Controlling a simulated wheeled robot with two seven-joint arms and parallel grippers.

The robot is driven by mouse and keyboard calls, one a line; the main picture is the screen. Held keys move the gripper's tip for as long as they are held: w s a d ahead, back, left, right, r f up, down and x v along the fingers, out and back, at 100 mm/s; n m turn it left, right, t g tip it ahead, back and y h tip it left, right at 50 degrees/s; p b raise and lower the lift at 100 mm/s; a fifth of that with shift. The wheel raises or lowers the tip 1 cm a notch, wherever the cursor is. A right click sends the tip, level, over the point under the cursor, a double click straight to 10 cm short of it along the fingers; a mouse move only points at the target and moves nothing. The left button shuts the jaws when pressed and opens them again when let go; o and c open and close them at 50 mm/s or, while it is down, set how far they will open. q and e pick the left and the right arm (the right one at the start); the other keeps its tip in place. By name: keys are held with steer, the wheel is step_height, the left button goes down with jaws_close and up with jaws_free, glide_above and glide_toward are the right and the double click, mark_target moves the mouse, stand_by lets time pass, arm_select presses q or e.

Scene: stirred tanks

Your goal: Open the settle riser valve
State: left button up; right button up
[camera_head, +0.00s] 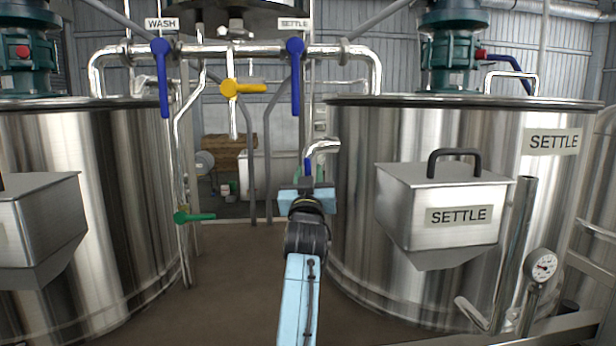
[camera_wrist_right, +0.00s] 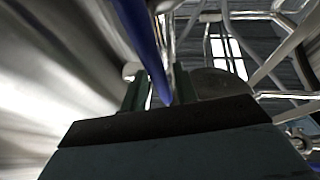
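A blue lever (camera_head: 295,78) hangs straight down from the overhead pipe beneath a SETTLE sign (camera_head: 294,23). A second, short blue piece (camera_head: 308,167) shows lower down, beside a bent silver pipe (camera_head: 322,148) at the right tank. My right gripper (camera_head: 307,188) is just below that piece, seen from behind, its fingertips mostly hidden. In the right wrist view, a long blue bar (camera_wrist_right: 142,30) runs down between the two spread fingers (camera_wrist_right: 160,90). A gap shows beside the bar. Which blue part this is, I cannot tell for sure. My left gripper is out of view.
A blue lever (camera_head: 161,78) hangs under the WASH sign (camera_head: 162,24). A yellow lever (camera_head: 245,87) and a green lever (camera_head: 193,216) are on other pipes. The SETTLE tank (camera_head: 365,255) stands close right, another tank (camera_head: 120,200) left, with floor between.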

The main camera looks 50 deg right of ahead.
steer(key=shift+o, duration=0.5)
steer(key=shift+a, duration=0.1)
steer(key=shift+s+a+f, duration=0.15)
steer(key=shift+a+f, duration=0.1)
steer(key=v, duration=0.6)
steer(key=shift+s+a+b, duration=0.25)
steer(key=shift+s+b, duration=0.05)
steer(key=shift+b, duration=0.15)
